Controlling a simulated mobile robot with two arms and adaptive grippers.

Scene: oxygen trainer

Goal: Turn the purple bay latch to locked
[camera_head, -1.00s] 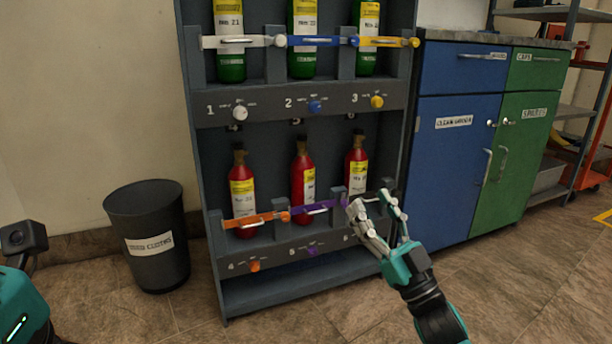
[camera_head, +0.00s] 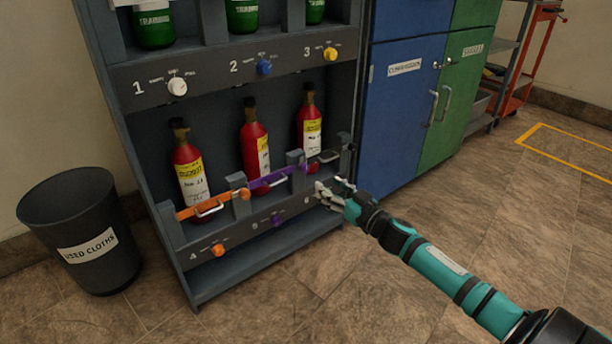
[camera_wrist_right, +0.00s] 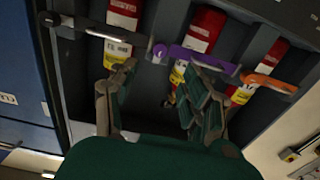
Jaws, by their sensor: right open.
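The purple bay latch (camera_head: 276,178) is a bar across the front of the red bottle in bay 5, on the rack's lower row. In the right wrist view the purple latch (camera_wrist_right: 197,57) crosses a red bottle just beyond the fingertips. My right gripper (camera_head: 328,190) is in front of bay 6, to the right of the purple latch. In the right wrist view my right gripper (camera_wrist_right: 158,88) is open, with nothing held between its fingers. I see no contact with the latch. My left gripper is out of view.
An orange latch (camera_head: 212,204) crosses bay 4, left of the purple one. A dark latch (camera_head: 330,157) is at bay 6. A purple knob (camera_head: 278,222) sits below bay 5. A bin (camera_head: 83,230) stands left of the rack. Open floor lies in front.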

